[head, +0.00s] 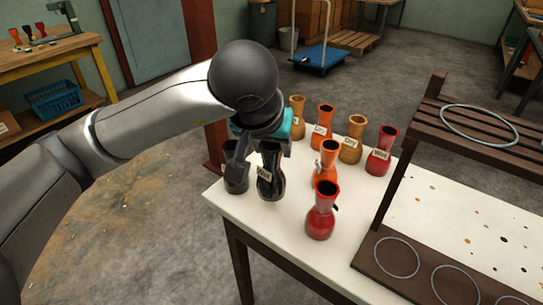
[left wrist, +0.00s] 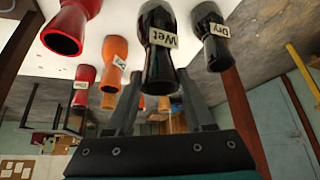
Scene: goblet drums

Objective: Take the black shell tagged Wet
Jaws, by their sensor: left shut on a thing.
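The black shell tagged Wet (head: 271,180) is near the left end of the white table (head: 270,222). In the left wrist view the Wet shell (left wrist: 160,60) is between the fingers of my left gripper (left wrist: 160,95), its tag readable. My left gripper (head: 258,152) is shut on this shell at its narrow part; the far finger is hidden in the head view. I cannot tell whether its base is off the table. The other black shell (head: 236,180), tagged Dry in the left wrist view (left wrist: 216,45), is close beside the left finger. My right gripper is not in view.
Orange (head: 325,165) and red (head: 320,215) shells stand right of the Wet shell. A back row holds ochre (head: 352,140), orange and red (head: 381,152) shells. A dark wooden rack (head: 395,195) with metal rings is on the right. The table's front left is bare.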

